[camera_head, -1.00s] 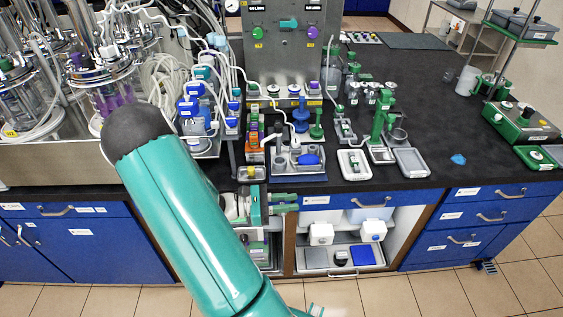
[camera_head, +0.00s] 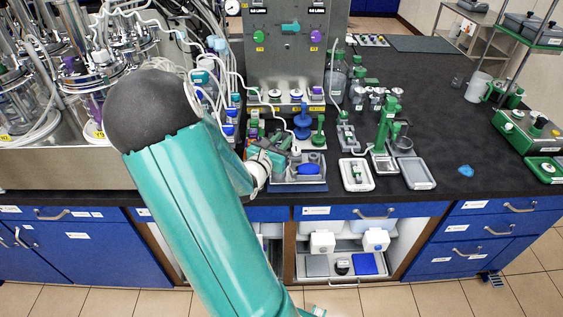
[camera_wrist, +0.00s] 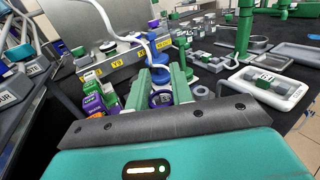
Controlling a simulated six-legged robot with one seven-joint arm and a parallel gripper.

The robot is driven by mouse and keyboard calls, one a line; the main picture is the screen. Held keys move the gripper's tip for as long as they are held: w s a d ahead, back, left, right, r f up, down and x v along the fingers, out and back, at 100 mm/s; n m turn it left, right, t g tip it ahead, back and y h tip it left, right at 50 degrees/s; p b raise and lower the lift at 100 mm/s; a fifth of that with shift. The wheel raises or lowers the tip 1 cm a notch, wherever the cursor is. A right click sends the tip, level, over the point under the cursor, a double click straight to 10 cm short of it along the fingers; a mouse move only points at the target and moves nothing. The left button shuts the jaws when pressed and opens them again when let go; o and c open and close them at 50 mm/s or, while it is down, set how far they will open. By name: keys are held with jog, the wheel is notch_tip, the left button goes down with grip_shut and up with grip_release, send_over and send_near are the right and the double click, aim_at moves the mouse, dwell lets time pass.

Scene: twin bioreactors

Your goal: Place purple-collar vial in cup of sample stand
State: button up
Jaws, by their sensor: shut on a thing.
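My gripper (camera_wrist: 160,92) has its green fingers shut on the purple-collar vial (camera_wrist: 160,99), seen end-on between them with a dark purple ring. In the head view my gripper (camera_head: 277,145) is over the left part of a grey-blue tray (camera_head: 298,186) on the bench; the vial is too small to make out there. A small grey ring-like cup (camera_wrist: 201,92) shows just right of the fingers in the wrist view. I cannot tell for sure that it belongs to the sample stand. The lower part of the vial is hidden.
Purple and green boxes (camera_wrist: 92,105) stand close left of the fingers. Blue (camera_head: 302,125) and green (camera_head: 318,135) upright pieces stand behind. To the right are a white tray (camera_head: 346,186), a green stand (camera_head: 386,125) and a grey tray (camera_head: 418,184). Open bench lies farther right.

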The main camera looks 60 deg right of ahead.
jog(key=shift+s+f, duration=0.1)
jog(key=shift+f, duration=3.3)
jog(key=o, duration=1)
jog(key=shift+f, duration=0.1)
jog(key=shift+a, duration=0.3)
jog(key=a, duration=1.1)
jog(key=shift+w+a, duration=0.25)
jog(key=shift+w, duration=0.05)
